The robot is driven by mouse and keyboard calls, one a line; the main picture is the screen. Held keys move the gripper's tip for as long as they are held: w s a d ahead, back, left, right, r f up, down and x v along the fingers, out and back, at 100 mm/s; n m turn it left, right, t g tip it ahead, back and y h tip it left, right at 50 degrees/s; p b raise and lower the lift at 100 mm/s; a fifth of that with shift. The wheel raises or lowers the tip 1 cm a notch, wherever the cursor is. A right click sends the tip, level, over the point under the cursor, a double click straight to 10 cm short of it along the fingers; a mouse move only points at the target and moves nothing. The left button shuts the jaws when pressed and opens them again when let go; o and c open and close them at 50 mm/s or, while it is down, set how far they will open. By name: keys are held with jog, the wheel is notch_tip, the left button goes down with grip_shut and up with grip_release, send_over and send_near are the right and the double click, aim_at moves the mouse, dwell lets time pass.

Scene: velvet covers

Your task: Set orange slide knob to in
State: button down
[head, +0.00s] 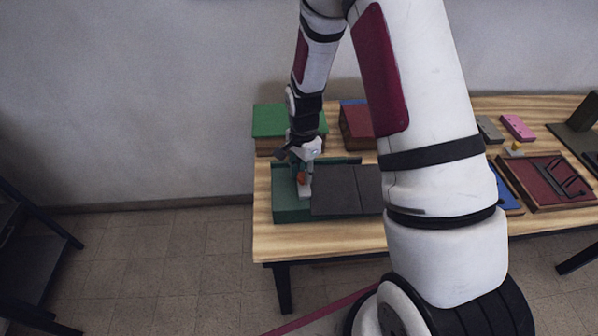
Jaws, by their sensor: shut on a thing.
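The orange slide knob (301,177) is small and shows between the fingers of my gripper (303,184). It sits over a green box (290,207) at the left end of the table, whose top is partly covered by a dark grey panel (335,190). My gripper points down from above and is shut on the knob. The fingers hide most of the knob, and my arm hides the right part of the box and panel.
The wooden table (300,246) stands against the wall. Behind the green box are a green-topped block (270,120) and a red-topped block (356,122). To the right lie a red tray (548,181), a pink block (518,127) and a grey block (489,130).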

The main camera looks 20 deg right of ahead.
jog(key=c, duration=1.2)
grip_release()
jog(key=shift+c, duration=0.2)
notch_tip(320, 180, up, 12)
jog(key=shift+r, duration=0.1)
notch_tip(320, 180, up, 9)
jog(key=n+t, duration=0.1)
jog(key=n, duration=0.2)
send_over(303, 175)
jog(key=s+a, duration=0.1)
jog(key=s, duration=0.2)
jog(key=s+a+r+n+t, duration=0.3)
jog(key=s+r+n, duration=0.4)
jog(key=s+r, duration=0.45)
jog(key=s+r+n+t, duration=0.1)
jog(key=s+r+n, duration=0.2)
jog(key=s, duration=0.5)
jog(key=shift+s+a+n+t, duration=0.2)
jog(key=shift+s+n+t, duration=0.1)
jog(key=shift+n, duration=0.6)
